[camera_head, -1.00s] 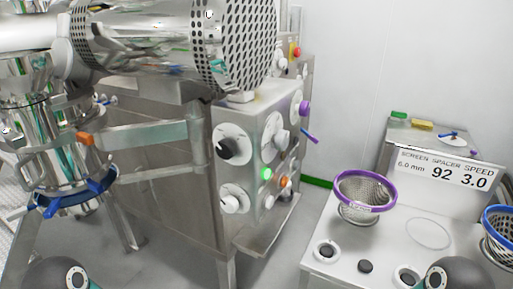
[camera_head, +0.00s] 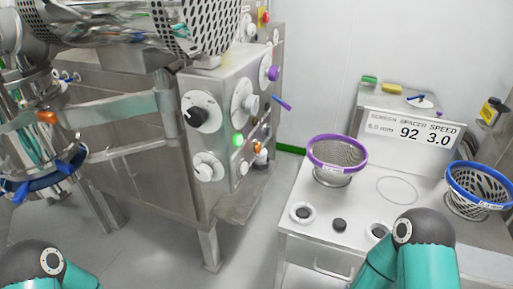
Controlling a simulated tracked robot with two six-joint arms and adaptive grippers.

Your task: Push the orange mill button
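The orange mill button (camera_head: 257,148) is small and sits on the right-hand face of the steel control box (camera_head: 223,97), low and near a green button (camera_head: 238,140). Black and white round knobs are on the box's front face. My two arms show only as dark joints and teal links at the bottom left and bottom right. Neither gripper is in the frame, so their opening and what they hold are hidden. No part of either arm touches the box.
A white bench (camera_head: 359,221) at right holds a purple-rimmed screen basket (camera_head: 337,152) and a blue-rimmed one (camera_head: 480,186). A sign (camera_head: 409,130) reads screen, spacer, speed. A steel mill housing with perforated drum (camera_head: 190,27) fills the upper left. Floor between is clear.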

